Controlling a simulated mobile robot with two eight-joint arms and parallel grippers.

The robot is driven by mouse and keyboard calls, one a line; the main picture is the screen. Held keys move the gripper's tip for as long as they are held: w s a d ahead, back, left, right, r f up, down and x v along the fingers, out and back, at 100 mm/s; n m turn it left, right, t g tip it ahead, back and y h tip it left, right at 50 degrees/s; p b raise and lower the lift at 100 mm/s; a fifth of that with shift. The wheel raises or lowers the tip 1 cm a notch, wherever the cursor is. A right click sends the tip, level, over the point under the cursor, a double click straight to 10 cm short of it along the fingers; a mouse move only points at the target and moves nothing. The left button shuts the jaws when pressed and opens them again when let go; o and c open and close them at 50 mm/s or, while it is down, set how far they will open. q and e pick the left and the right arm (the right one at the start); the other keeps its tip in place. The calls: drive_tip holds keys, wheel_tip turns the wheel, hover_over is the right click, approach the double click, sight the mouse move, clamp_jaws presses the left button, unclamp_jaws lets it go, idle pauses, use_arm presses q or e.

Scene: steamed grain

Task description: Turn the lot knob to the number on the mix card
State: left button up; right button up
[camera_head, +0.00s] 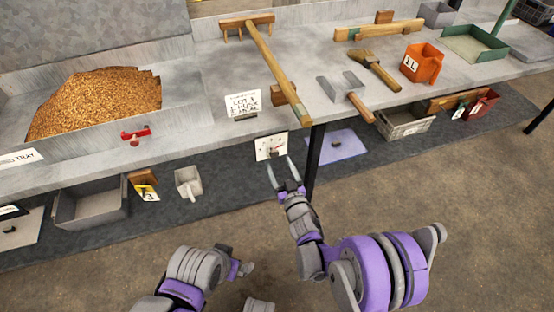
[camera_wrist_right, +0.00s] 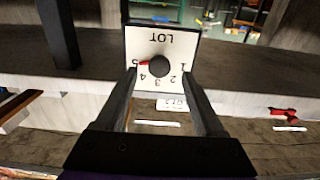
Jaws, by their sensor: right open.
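The lot dial (camera_head: 271,147) is a white plate on the front edge of the bench. In the right wrist view the plate (camera_wrist_right: 160,38) appears upside down, with LOT and the numbers 1 to 5. Its dark round knob (camera_wrist_right: 160,67) has a red pointer towards 5. The mix card (camera_head: 243,104) stands on the bench above; its small text seems to read LOT 3. My right gripper (camera_head: 280,166) is open in front of the dial, its fingers either side of the knob; I cannot tell whether they touch it. My left gripper (camera_head: 244,268) is low, away from the bench.
A grain tray (camera_head: 100,140) with a red handle (camera_head: 135,136) stands left. A wooden rake (camera_head: 268,62) lies across the bench near the card. A dark bench leg (camera_head: 315,160) is just right of the dial. A scoop (camera_head: 188,182) and bins sit on the lower shelf.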

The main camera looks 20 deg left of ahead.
sight(275, 155)
drive_tip(key=shift+x, duration=1.6)
drive_tip(key=shift+c, duration=0.2)
clamp_jaws()
